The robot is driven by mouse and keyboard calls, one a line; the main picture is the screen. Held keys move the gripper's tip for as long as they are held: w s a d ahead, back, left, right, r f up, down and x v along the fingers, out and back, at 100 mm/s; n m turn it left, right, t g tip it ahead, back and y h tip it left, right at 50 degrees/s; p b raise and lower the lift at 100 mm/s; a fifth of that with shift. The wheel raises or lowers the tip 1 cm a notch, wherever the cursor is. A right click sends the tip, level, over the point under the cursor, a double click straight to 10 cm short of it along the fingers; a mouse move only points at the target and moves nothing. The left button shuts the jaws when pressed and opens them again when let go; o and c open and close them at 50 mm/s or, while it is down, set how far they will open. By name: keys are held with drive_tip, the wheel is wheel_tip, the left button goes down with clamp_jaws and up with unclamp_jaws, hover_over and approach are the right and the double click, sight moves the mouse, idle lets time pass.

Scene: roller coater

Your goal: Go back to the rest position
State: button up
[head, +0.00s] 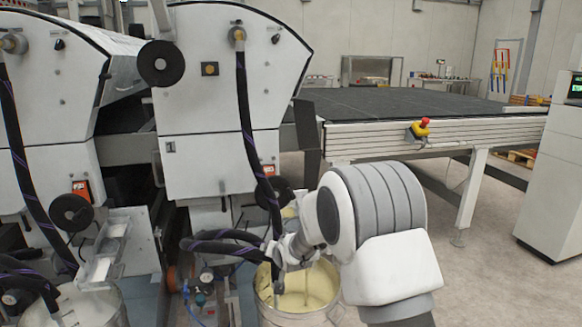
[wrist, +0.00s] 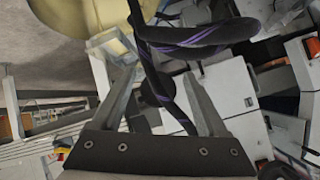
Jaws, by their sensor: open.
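My gripper (head: 279,264) is at the end of my white and grey arm, over a bucket of pale yellow liquid (head: 318,283) in the head view. In the wrist view my gripper (wrist: 158,66) shows two grey fingers standing apart with nothing held between them. A black hose with purple stripes (wrist: 205,38) passes beyond the fingers; I cannot tell whether it touches them. The rest position itself is not marked in either view.
The white roller coater (head: 215,110) stands close on the left, with black hoses (head: 243,110) hanging from it. A second bucket (head: 95,305) is at the lower left. A dark-topped conveyor table (head: 400,103) with a red stop button (head: 424,123) lies behind my arm. Floor at right is clear.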

drive_tip(key=s+d+r+n+g+h, duration=0.1)
drive_tip(key=s+d+r, duration=0.5)
drive_tip(key=s+r, duration=0.25)
drive_tip(key=s+d+r+g+h, duration=0.1)
drive_tip(key=s+d+r, duration=0.55)
drive_tip(key=s, duration=0.35)
drive_tip(key=s+d+r+n+g+h, duration=0.1)
drive_tip(key=s+d+g, duration=0.15)
drive_tip(key=s, duration=0.95)
drive_tip(key=s+d+r+g, duration=0.1)
drive_tip(key=s+d, duration=0.2)
drive_tip(key=s, duration=1)
wheel_tip(320, 180, up, 28)
drive_tip(key=w+p, duration=0.1)
drive_tip(key=p, duration=2.7)
drive_tip(key=shift+d+p, duration=0.15)
drive_tip(key=shift+p, duration=0.15)
drive_tip(key=shift+f+t, duration=0.1)
drive_tip(key=shift+t, duration=0.15)
